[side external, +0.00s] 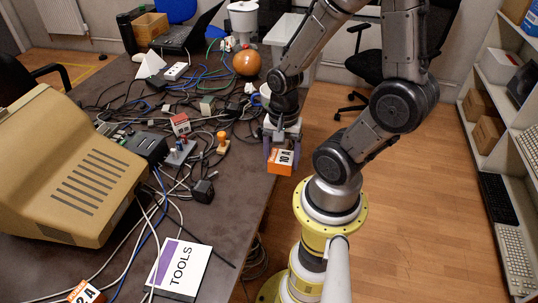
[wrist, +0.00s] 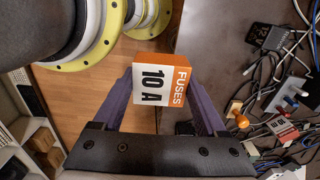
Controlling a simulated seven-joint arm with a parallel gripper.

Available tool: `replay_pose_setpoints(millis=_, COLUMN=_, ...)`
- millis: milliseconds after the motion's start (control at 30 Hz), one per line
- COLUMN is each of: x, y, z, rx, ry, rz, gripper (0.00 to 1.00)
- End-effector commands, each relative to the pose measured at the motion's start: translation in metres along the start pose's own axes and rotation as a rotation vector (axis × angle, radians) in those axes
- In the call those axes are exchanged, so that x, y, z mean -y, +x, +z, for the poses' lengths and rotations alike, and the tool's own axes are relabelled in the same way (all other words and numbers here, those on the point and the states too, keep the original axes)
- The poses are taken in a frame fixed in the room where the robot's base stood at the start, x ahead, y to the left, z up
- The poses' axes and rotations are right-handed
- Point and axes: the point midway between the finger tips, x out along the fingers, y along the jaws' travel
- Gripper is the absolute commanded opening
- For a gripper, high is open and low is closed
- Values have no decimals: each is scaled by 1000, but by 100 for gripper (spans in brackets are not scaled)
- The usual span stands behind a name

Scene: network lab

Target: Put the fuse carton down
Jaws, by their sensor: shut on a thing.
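The fuse carton (side external: 280,161) is a small orange and white box marked "10 A". In the wrist view the fuse carton (wrist: 160,84) also shows the word "FUSES". My gripper (side external: 281,150) is shut on it, with a purple finger on each side, as the wrist view of the gripper (wrist: 161,92) shows. In the side view the carton hangs by the right edge of the dark table (side external: 232,215). In the wrist view it overlaps the line between table and wooden floor. Its underside is hidden, and its height above the table is hard to tell.
A red and white box (side external: 180,123), a stamp with an orange handle (side external: 222,142), a black cube (side external: 203,191) and many cables crowd the table. A "TOOLS" box (side external: 180,268) and a beige monitor (side external: 65,165) stand nearer. A bare strip runs along the right edge.

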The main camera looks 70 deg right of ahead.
Motion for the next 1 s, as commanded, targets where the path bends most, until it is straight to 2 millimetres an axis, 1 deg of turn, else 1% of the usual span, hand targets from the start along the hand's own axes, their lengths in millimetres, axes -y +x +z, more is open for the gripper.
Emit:
replay_pose_setpoints(millis=100, x=-7, y=-4, z=4, rx=-1, ry=0, rz=-2, gripper=14)
replay_pose_setpoints(millis=200, x=-10, y=-5, z=6, rx=0, ry=0, rz=-1, gripper=14)
replay_pose_setpoints(millis=367, x=-12, y=-6, z=7, rx=0, ry=-13, rz=1, gripper=14)
replay_pose_setpoints(millis=467, x=-10, y=-7, z=6, rx=0, ry=-60, rz=0, gripper=14)
replay_pose_setpoints(millis=567, x=1, y=-11, z=2, rx=-7, ry=-156, rz=-11, gripper=14)
replay_pose_setpoints(millis=733, x=27, y=-17, z=14, rx=-12, ry=-398, rz=-18, gripper=14)
replay_pose_setpoints(millis=867, x=46, y=-20, z=32, rx=-12, ry=-587, rz=-21, gripper=14)
replay_pose_setpoints(millis=1000, x=65, y=-22, z=59, rx=-12, ry=-801, rz=-23, gripper=14)
